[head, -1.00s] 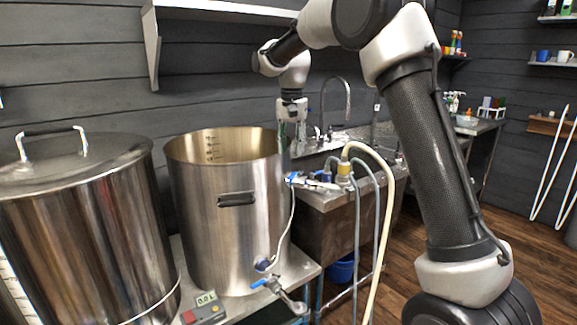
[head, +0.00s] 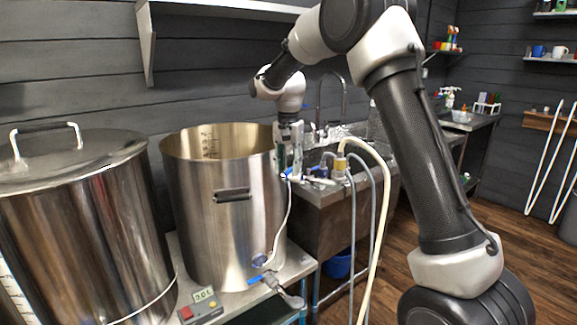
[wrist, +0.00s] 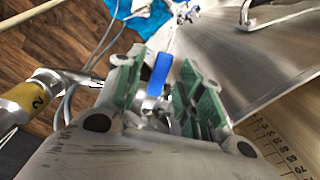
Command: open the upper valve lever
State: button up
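The upper valve lever (head: 287,174) is a small blue handle by the rim of the open steel kettle (head: 222,205), on the right side. In the wrist view the blue lever (wrist: 160,73) shows in the gap between my gripper's two fingers. My gripper (head: 290,168) points down at the valve, and in the head view its fingers partly cover it. In the wrist view my gripper (wrist: 164,88) is open, with green-padded fingers either side of the lever. I see a gap on each side of it; contact is not visible.
A lower valve with a blue lever (head: 262,278) sits near the kettle's base. A lidded steel kettle (head: 85,235) stands at left. Hoses (head: 372,240) hang right of the valve, by a yellow-banded fitting (head: 340,164). A sink counter (head: 330,192) lies behind.

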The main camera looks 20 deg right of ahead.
grip_shut()
jog(key=shift+d, duration=0.1)
jog(key=shift+w+d+n, duration=0.2)
jog(key=shift+d+n, duration=1.35)
jog(key=shift+n, duration=1.45)
jog(key=shift+w+d+n, duration=0.25)
jog(key=shift+d+n, duration=1.35)
jog(key=shift+n, duration=1.4)
jog(key=shift+w+d+n, duration=0.2)
jog(key=shift+d+n, duration=1.35)
jog(key=shift+n, duration=1.45)
jog(key=shift+r, duration=0.1)
grip_release()
